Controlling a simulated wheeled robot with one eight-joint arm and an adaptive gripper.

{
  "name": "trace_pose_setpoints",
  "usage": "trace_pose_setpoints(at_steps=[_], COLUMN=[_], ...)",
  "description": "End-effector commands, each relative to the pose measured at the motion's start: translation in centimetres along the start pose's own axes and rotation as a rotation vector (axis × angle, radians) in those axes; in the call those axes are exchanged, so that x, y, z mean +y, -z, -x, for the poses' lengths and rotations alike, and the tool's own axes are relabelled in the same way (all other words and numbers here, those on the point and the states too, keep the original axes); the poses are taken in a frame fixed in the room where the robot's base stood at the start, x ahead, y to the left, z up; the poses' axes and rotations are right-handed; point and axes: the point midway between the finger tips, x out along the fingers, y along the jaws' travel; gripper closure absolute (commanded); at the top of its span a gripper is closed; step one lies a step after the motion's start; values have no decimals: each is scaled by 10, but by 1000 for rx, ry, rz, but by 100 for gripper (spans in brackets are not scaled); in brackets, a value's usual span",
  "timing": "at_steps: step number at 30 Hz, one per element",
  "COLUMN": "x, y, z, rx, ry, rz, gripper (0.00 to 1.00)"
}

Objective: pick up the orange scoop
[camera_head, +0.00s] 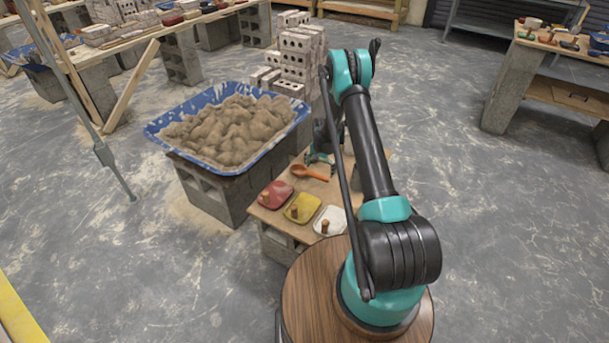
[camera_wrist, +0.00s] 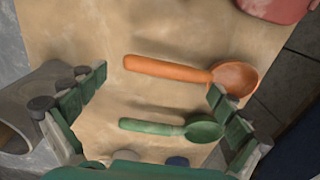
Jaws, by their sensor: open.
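The orange scoop (camera_head: 309,173) lies on a small wooden table (camera_head: 268,222) in the head view, just left of my gripper (camera_head: 321,160). In the wrist view the orange scoop (camera_wrist: 196,72) lies across the picture, handle to the left and bowl to the right. My gripper (camera_wrist: 155,92) is open and empty, its green fingers apart on both sides. The right fingertip overlaps the edge of the scoop's bowl in the picture; I cannot tell whether they touch. A green scoop (camera_wrist: 152,127) lies below the orange one in the wrist view, between the fingers.
A red (camera_head: 275,194), a yellow (camera_head: 302,208) and a white dish (camera_head: 330,221) stand along the table's front. A blue tub (camera_head: 160,127) of mortar stands on blocks at left. Stacked bricks (camera_head: 299,50) rise behind. Grey and blue round things show low in the wrist view.

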Motion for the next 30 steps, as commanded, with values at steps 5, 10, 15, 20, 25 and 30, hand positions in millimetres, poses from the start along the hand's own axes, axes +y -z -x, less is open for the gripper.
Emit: trace_pose_setpoints(at_steps=[5, 10, 15, 20, 25, 30], x=[-2, -2, -2, -2, -2, -2], y=[3, 4, 4, 4, 4, 4], z=[-24, -43, -47, -47, -47, -47], rx=[0, 0, 0, 0, 0, 0], ry=[0, 0, 0, 0, 0, 0], rz=[0, 0, 0, 0, 0, 0], gripper=[0, 0, 0, 3, 24, 45])
